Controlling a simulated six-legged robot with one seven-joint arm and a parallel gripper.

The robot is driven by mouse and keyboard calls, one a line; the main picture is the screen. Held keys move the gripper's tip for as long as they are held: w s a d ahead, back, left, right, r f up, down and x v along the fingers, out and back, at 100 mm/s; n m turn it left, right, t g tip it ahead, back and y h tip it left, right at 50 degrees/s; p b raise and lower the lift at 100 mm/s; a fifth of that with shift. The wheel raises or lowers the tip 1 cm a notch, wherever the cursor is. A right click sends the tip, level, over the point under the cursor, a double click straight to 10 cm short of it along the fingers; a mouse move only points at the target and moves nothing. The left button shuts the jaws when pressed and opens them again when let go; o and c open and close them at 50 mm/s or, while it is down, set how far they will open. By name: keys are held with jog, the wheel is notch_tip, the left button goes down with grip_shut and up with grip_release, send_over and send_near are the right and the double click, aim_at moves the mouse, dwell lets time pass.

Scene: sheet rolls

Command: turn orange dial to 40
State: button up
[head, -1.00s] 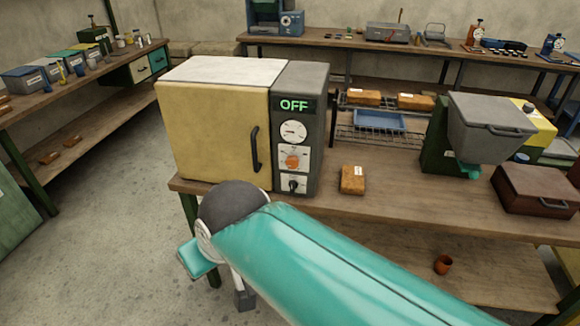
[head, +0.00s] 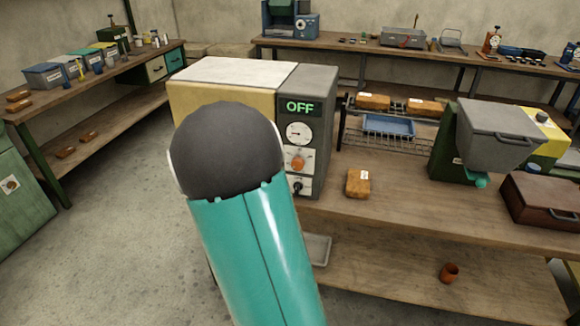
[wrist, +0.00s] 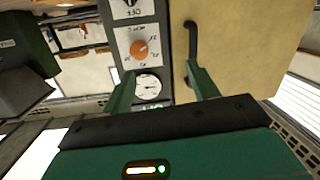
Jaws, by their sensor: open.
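The orange dial (head: 297,163) is on the grey control panel (head: 319,120) of a yellow oven (head: 190,97), below a round gauge (head: 298,131) and a green OFF display (head: 300,107). In the wrist view, which is upside down, the orange dial (wrist: 139,48) is ahead of my gripper (wrist: 160,78), between and beyond its two green fingers. The fingers are open, empty and apart from the dial. A black knob (head: 297,187) sits below the dial. The dial's scale numbers are too small to read surely. In the head view my arm hides much of the oven door and my gripper.
The black door handle (wrist: 191,40) stands out close to one finger in the wrist view. A brown block (head: 358,184) lies on the bench right of the oven. A wire rack (head: 385,138) and a grey hopper machine (head: 495,130) stand farther right.

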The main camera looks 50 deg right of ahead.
aim_at(297, 164)
jog(key=w+d+g+h, duration=0.1)
jog(key=w+d+h, duration=0.1)
jog(key=d, duration=1.2)
jog(key=shift+w+d, duration=0.35)
jog(key=shift+d, duration=0.05)
jog(key=shift+c, duration=0.5)
jog(key=c, duration=0.9)
